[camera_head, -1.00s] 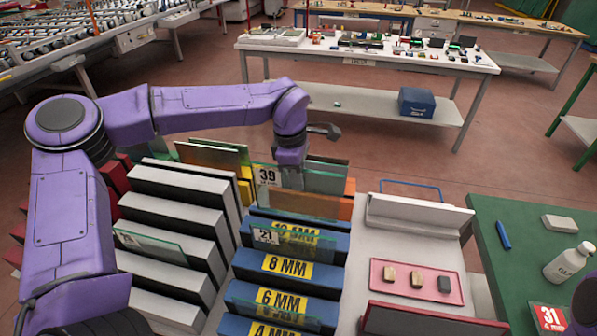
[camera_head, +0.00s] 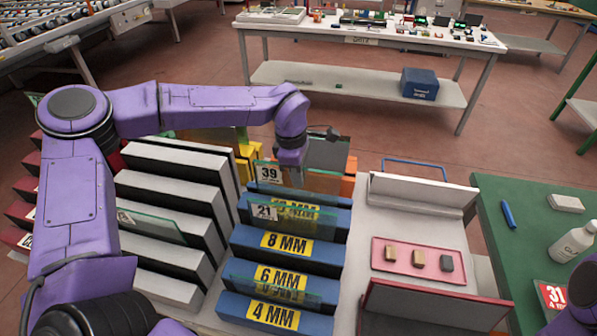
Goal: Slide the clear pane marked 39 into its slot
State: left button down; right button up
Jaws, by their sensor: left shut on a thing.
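The clear pane marked 39 (camera_head: 318,180) has a greenish edge and a white label at its upper left. It stands upright over the far part of the blue slotted rack (camera_head: 243,243). My left gripper (camera_head: 291,175) is shut on the pane from above. The blue blocks carry yellow labels such as 8 MM, 6 MM and 4 MM. My right gripper is not in view.
White slotted blocks (camera_head: 170,190) with a clear pane (camera_head: 150,226) stand left of the blue rack. On the right are a pink tray (camera_head: 385,272) with three small blocks and a green table (camera_head: 490,215) with a bottle (camera_head: 572,243).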

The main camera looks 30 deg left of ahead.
pick_arm(q)
jog(key=shift+f, duration=0.25)
dwell(0.8)
jog(key=c, duration=1)
grip_release()
jog(key=shift+c, duration=0.2)
jog(key=shift+s, duration=0.1)
jog(key=r, duration=0.3)
jog(key=r+b, duration=0.1)
jog(key=r, duration=0.2)
jog(key=a+r+b, duration=0.1)
jog(key=r, duration=0.2)
jog(key=shift+s+r, duration=0.2)
jog(key=shift+s, duration=0.05)
jog(key=shift+r, duration=0.55)
